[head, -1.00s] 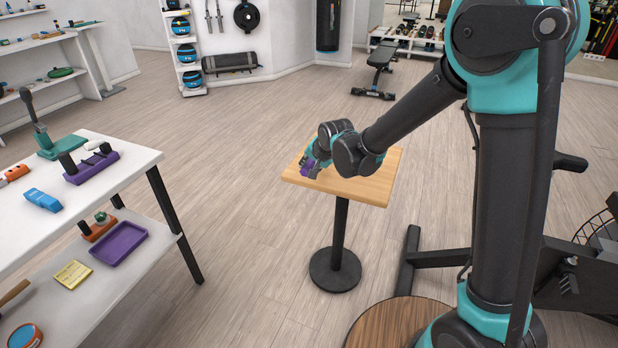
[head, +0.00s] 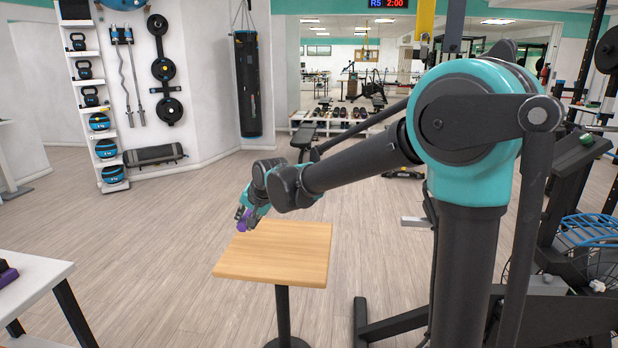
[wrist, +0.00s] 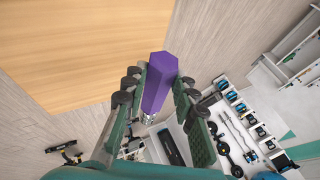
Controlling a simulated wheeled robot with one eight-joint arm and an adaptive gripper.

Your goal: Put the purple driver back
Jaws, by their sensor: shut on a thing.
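The purple driver (wrist: 158,85) is between the two fingers of my gripper (wrist: 150,92). Its six-sided purple handle shows in the wrist view, with a shiny part partly hidden behind it. In the head view my gripper (head: 247,220) is shut on the driver (head: 242,224) just above the back left part of the small wooden table (head: 275,262). The driver appears clear of the tabletop. Part of a purple item (head: 6,274) shows on the white workbench (head: 30,290) at the left edge; I cannot tell what it is.
The wooden table's visible top is bare. Open floor (head: 150,250) lies between it and the workbench. Gym equipment (head: 570,230) stands close on the right.

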